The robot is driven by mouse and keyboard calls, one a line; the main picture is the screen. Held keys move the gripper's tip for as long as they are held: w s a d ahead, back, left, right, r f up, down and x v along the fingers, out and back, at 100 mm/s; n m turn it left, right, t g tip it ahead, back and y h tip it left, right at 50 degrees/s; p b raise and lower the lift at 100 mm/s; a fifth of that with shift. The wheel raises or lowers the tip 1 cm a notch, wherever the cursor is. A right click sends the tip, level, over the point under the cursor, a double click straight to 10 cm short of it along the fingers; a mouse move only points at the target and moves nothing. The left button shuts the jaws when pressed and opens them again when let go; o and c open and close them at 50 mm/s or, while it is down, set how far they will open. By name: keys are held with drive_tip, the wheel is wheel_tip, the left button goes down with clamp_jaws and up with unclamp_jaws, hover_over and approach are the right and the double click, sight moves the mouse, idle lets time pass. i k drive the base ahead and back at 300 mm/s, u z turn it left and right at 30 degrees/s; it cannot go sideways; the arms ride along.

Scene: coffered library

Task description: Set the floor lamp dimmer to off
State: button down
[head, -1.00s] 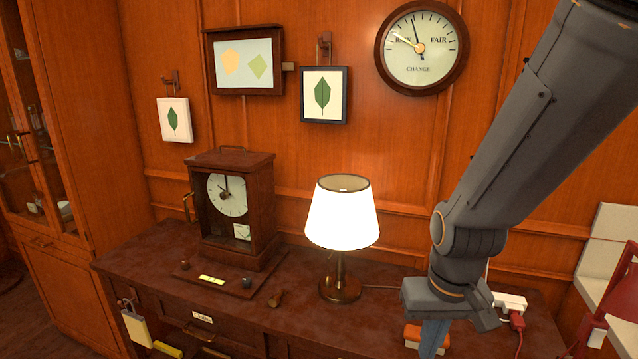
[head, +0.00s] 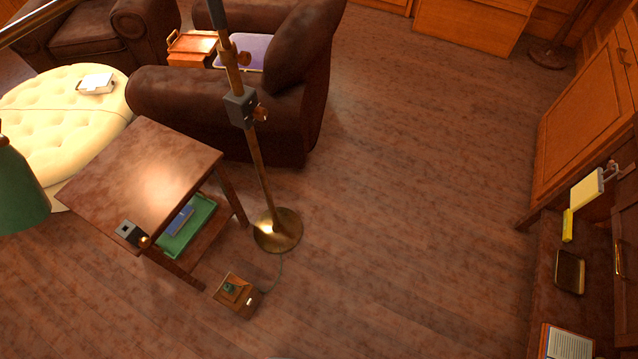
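The floor lamp's brass pole (head: 261,165) stands near the middle of the head view on a round brass base (head: 288,236). A dark block with a knob (head: 243,106) is clamped on the pole; the top is cut off by the frame. A small wooden box (head: 236,296) with a dark green control and a small pale mark lies on the floor in front of the base. A thin cord runs from it towards the base, so it looks like the dimmer. Its setting is too small to read. My gripper is out of view.
A wooden side table (head: 147,172) with a green tray (head: 187,232) on its lower shelf stands left of the pole. A dark armchair (head: 200,105) is behind. A green shade (head: 18,185) cuts in at left. Floor right of the base is clear up to the cabinets.

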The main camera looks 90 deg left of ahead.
sight(261, 114)
drive_tip(key=u, duration=3.75)
